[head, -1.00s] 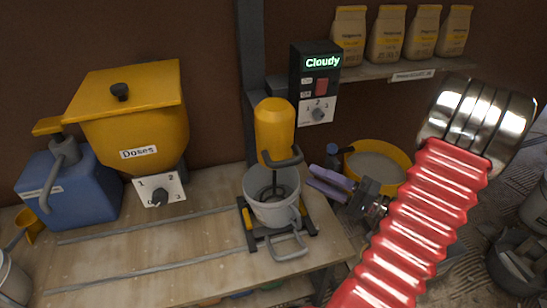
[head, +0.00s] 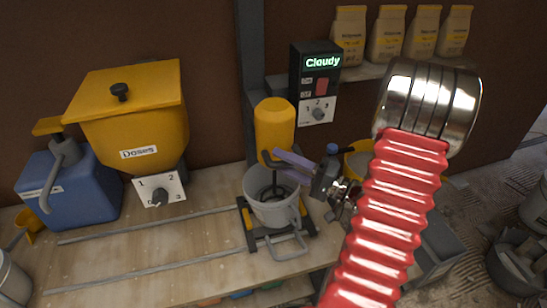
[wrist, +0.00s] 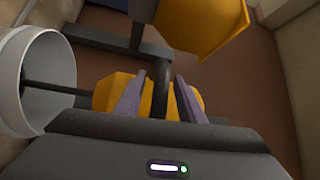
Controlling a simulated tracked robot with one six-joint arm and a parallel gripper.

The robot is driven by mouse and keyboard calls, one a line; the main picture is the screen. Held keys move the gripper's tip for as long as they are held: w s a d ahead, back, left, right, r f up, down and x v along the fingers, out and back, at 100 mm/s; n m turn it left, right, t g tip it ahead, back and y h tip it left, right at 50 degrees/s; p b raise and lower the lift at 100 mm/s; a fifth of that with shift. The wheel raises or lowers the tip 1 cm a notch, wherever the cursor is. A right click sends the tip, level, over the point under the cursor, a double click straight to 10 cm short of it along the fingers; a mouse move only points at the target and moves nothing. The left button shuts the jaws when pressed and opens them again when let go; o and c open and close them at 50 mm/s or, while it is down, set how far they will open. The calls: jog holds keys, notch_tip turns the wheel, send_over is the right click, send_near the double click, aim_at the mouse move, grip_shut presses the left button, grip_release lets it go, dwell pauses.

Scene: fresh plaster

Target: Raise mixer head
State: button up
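The mixer has a yellow head (head: 274,125), which is lowered, with its whisk inside a grey bucket (head: 262,212). A dark handle bar sticks out at the front of the head; in the wrist view the bar (wrist: 160,88) stands between my fingers. My gripper (head: 285,162) is at this handle, right of the head, and covers part of the bar. Its purple fingers (wrist: 158,98) are apart, with gaps visible on both sides of the bar. The yellow head also shows behind the fingers in the wrist view (wrist: 108,90).
A control box (head: 316,85) showing "Cloudy" is behind the mixer on the right. A yellow hopper (head: 140,110) and a blue container (head: 70,190) stand on the left. A yellow tub (head: 357,160) is partly hidden behind my arm. The bench middle is clear.

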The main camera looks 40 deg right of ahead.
jog(key=shift+x, duration=1.55)
jog(key=shift+c, duration=0.2)
grip_shut()
